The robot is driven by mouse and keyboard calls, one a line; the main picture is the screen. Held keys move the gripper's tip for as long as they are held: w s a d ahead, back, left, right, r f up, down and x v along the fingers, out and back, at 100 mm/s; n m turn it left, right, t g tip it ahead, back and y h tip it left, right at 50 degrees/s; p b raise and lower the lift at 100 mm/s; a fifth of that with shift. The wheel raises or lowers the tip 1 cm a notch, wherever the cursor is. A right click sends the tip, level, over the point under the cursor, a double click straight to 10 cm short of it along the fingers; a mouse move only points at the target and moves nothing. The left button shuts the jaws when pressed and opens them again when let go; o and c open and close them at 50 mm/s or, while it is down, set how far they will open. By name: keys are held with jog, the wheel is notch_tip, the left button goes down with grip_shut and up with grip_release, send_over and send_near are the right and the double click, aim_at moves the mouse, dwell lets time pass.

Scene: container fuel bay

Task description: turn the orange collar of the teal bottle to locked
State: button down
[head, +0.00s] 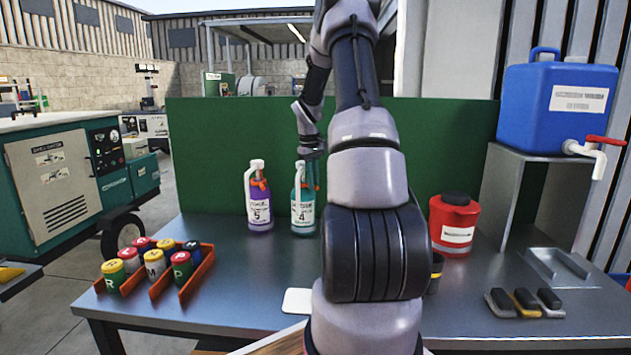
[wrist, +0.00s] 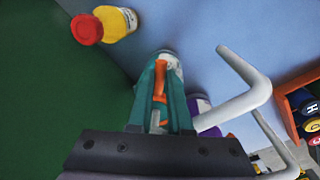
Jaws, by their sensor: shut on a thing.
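The teal bottle (head: 303,212), with a white top and a label reading 4, stands upright on the table just left of my arm in the head view. My gripper (wrist: 162,88) is at the upper part of this bottle. In the wrist view its jaws are shut on the orange collar (wrist: 161,77), which shows between them. The collar's lock marking cannot be read, and my jaws hide part of the bottle. A purple bottle (head: 259,208) with an orange collar and label 5 stands close to the left; it also shows in the wrist view (wrist: 200,104).
White bent tubes (wrist: 245,98) are close beside my gripper. An orange rack (head: 198,273) of cans, a red canister (head: 454,226) and a blue tank (head: 556,105) are farther off. A green panel (head: 225,130) rises behind.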

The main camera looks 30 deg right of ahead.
jog(key=shift+a+r+m, duration=0.1)
jog(key=shift+a+m, duration=0.1)
jog(key=shift+m, duration=0.1)
jog(key=c, duration=0.8)
grip_release()
jog(key=shift+c, duration=0.2)
